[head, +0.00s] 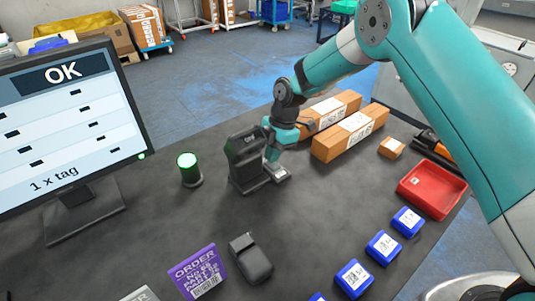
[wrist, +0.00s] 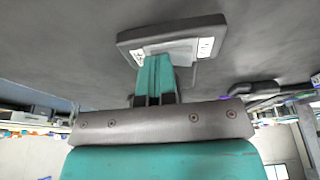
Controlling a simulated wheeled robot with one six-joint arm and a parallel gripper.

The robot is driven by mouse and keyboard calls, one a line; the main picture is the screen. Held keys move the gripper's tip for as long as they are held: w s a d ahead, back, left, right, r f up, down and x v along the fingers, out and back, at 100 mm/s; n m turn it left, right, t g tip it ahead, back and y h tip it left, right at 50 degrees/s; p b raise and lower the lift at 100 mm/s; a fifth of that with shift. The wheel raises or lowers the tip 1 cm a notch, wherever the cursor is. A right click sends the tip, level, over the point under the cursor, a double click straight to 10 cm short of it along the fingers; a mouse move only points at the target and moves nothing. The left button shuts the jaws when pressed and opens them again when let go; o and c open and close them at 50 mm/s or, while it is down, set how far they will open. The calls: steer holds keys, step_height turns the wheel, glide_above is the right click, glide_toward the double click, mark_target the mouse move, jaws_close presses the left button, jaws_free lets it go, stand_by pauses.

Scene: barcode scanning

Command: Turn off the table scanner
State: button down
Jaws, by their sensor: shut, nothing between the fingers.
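The table scanner (head: 246,160) is a black upright device on a flat base, standing mid-table in the head view. In the wrist view a dark-rimmed base plate (wrist: 128,38) with white labels at both sides shows at the top, seemingly the scanner's base. My gripper (head: 272,155) is at the scanner's right side, pointing down over the base. In the wrist view its teal fingers (wrist: 155,66) are together and empty, with the tips over the plate's middle. I cannot tell if they touch it. The fingers hide the middle of the plate.
A monitor (head: 62,120) shows "OK" and "1 x tag". A green-lit cylinder (head: 189,168) stands left of the scanner. Cardboard boxes (head: 350,136) lie behind right, a red tray (head: 430,190) farther right. A black handheld device (head: 250,260), purple order card (head: 198,272) and blue boxes (head: 383,247) are in front.

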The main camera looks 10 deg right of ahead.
steer(key=shift+s+d, duration=0.1)
steer(key=shift+s+d+r, duration=0.2)
steer(key=shift+s+d, duration=0.1)
steer(key=shift+s, duration=0.25)
steer(key=r+p, duration=0.1)
steer(key=r, duration=0.2)
steer(key=r+p, duration=0.1)
steer(key=shift+w+a+r+p, duration=0.15)
steer(key=shift+w+r+p, duration=0.1)
steer(key=shift+w+p, duration=0.1)
steer(key=w+a+b+v, duration=0.1)
steer(key=b+v, duration=0.2)
steer(key=v, duration=0.6)
steer(key=shift+w, duration=0.4)
steer(key=shift+r, duration=0.1)
